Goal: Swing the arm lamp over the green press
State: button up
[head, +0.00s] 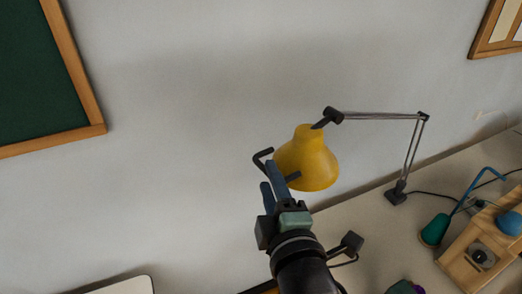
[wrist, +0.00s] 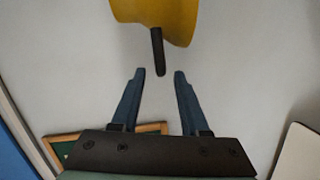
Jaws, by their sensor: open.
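The arm lamp's yellow shade (head: 307,160) hangs from a jointed metal arm (head: 375,116) clamped to the table at the right. A dark handle (head: 262,155) sticks out from the shade's left side. My gripper (head: 272,174) is open and empty beside the shade. In the wrist view, the yellow shade (wrist: 155,10) is at the top and the dark handle (wrist: 158,52) points down, lined up with the gap between my fingertips (wrist: 159,74). The handle is not between the pads. I cannot pick out the green press with certainty; a green and purple thing (head: 405,287) is cut by the bottom edge.
A table (head: 360,222) runs along the wall at the right. A framed green board (head: 40,70) hangs at left.

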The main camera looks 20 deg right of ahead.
aim_at(263, 166)
jog(key=w+d+p, duration=0.1)
jog(key=w+p, duration=0.1)
jog(key=w, duration=0.5)
jog(key=shift+f, duration=0.25)
jog(key=shift+s+d, duration=0.1)
grip_shut()
jog(key=shift+f, duration=0.15)
